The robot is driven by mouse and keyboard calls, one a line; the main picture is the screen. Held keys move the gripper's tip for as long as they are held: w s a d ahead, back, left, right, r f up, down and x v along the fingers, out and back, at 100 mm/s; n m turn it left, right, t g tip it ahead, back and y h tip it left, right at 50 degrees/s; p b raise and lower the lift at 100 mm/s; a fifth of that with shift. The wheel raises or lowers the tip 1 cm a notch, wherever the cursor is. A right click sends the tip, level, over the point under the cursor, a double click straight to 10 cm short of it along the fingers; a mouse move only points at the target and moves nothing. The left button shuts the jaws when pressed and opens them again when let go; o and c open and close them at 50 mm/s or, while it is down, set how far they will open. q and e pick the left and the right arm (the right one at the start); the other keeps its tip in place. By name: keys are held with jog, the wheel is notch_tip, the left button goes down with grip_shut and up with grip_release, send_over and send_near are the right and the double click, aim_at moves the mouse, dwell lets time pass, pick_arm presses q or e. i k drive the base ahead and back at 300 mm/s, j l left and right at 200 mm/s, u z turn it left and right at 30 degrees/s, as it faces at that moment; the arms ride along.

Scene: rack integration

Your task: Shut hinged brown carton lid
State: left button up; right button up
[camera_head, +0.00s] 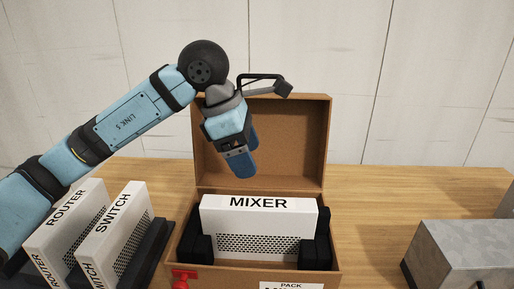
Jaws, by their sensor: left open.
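The brown carton (334,266) stands on the table with its hinged lid (290,145) raised upright at the back. A white box marked MIXER (260,222) sits inside the carton between black padding blocks. My left gripper (240,168) hangs in front of the lid's left half, above the mixer, with its blue fingers pointing down. It is open and holds nothing. Part of the lid's left side is hidden behind it. My right gripper is not in view.
White boxes marked ROUTER (66,228) and SWITCH (113,226) stand in a black rack (155,250) left of the carton. A red clip-like part (183,278) is on the carton's front. A grey box (465,255) stands at the right. The table (385,205) between is clear.

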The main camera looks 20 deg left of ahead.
aim_at(293, 132)
jog(key=k, duration=1)
